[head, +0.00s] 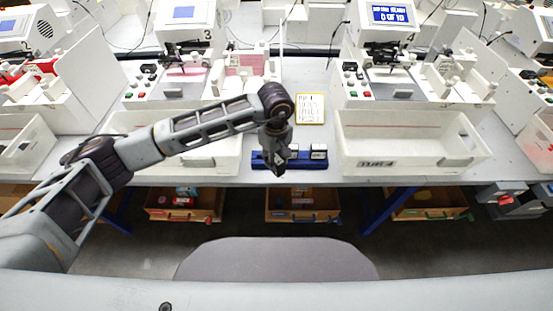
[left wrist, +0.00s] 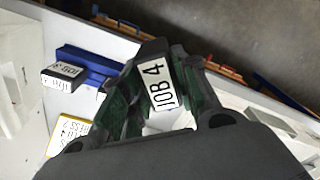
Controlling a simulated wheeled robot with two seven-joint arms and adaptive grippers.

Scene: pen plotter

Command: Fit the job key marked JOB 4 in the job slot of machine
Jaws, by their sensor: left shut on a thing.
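My left gripper (head: 279,165) is shut on the job key marked JOB 4 (left wrist: 160,86), whose white label shows between the fingers in the left wrist view. In the head view the gripper hangs at the table's front edge, in front of the blue rack (head: 306,162), and the key in it is too small to make out. Another job key (head: 319,152) sits at the rack's right end; it also shows in the left wrist view (left wrist: 65,74). Two plotter machines stand behind, one marked 3 (head: 190,38) and one with a lit blue screen (head: 385,40). I cannot make out a job slot.
A white bin (head: 415,165) stands right of the rack and another white bin (head: 215,160) stands left, partly behind my left arm. A yellow-edged card (head: 310,109) lies behind the rack. Wooden drawers (head: 300,214) with small items are below the table.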

